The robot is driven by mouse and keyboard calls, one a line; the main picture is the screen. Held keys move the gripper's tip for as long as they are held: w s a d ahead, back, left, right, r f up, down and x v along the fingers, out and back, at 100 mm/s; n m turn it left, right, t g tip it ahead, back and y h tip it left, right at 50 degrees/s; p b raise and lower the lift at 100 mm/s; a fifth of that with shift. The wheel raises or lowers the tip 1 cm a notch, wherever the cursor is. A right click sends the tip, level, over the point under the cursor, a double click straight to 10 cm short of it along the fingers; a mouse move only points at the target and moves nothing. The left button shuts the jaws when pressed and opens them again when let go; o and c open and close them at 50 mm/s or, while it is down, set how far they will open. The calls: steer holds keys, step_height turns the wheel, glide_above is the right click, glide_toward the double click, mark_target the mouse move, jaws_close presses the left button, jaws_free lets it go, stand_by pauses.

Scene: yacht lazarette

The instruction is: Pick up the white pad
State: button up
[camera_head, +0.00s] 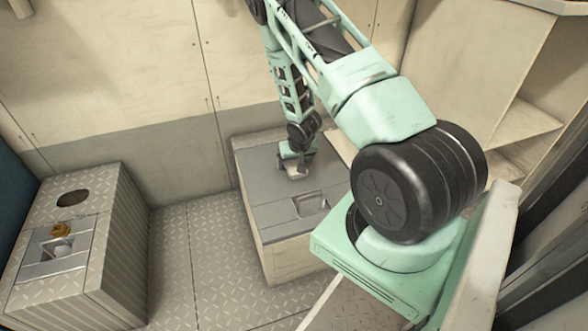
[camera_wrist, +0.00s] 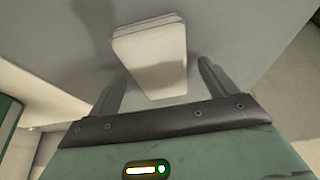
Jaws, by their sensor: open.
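The white pad (camera_wrist: 150,62) is an off-white rounded block on a grey surface in the wrist view. It lies ahead of my gripper (camera_wrist: 160,82), and its near end reaches between the two open fingers. There is a visible gap on the right side, and the left finger is close to the pad's left edge. In the head view my gripper (camera_head: 296,168) is low over the grey top of a cabinet (camera_head: 262,182). The pad is hard to make out there because the gripper covers that spot.
The cabinet top has a square recess (camera_head: 311,204) in front of my gripper. A second box (camera_head: 128,240) at left holds a recess with a yellow item (camera_head: 60,230) and a round hole. Patterned floor (camera_head: 200,255) lies free between them. Shelves (camera_head: 525,130) stand at right.

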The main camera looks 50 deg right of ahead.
steer(key=shift+w+d+f, duration=0.1)
steer(key=shift+f, duration=0.25)
steer(key=shift+r, duration=0.1)
steer(key=c, duration=1.1)
